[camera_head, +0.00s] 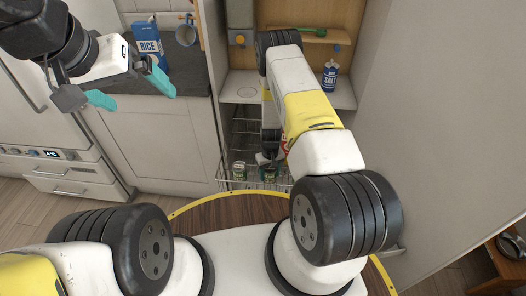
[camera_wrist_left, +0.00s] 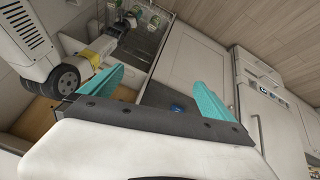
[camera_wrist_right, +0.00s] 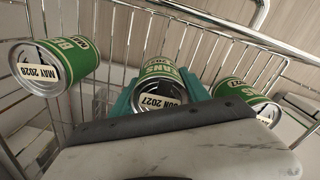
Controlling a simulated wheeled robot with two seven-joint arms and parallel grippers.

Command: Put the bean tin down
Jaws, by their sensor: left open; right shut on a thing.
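In the right wrist view, three green bean tins show over a wire basket. The middle tin (camera_wrist_right: 158,92), dated JUN 2027, is between the teal fingers of my right gripper (camera_wrist_right: 160,97), which is shut on it. The left tin (camera_wrist_right: 62,62), dated MAY 2028, and the right tin (camera_wrist_right: 245,97), its date partly hidden, stand apart on either side. I cannot tell whether the held tin touches the basket floor. My left gripper (camera_head: 130,90) is open and empty, in front of the counter at upper left in the head view.
The wire pull-out basket (camera_head: 226,180) extends from the tall cabinet, with another wire shelf above. A blue rice box (camera_head: 149,46) and a mug (camera_head: 186,33) stand on the dark counter. A salt canister (camera_head: 329,76) stands on the cabinet shelf. A cabinet side wall is close on the right.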

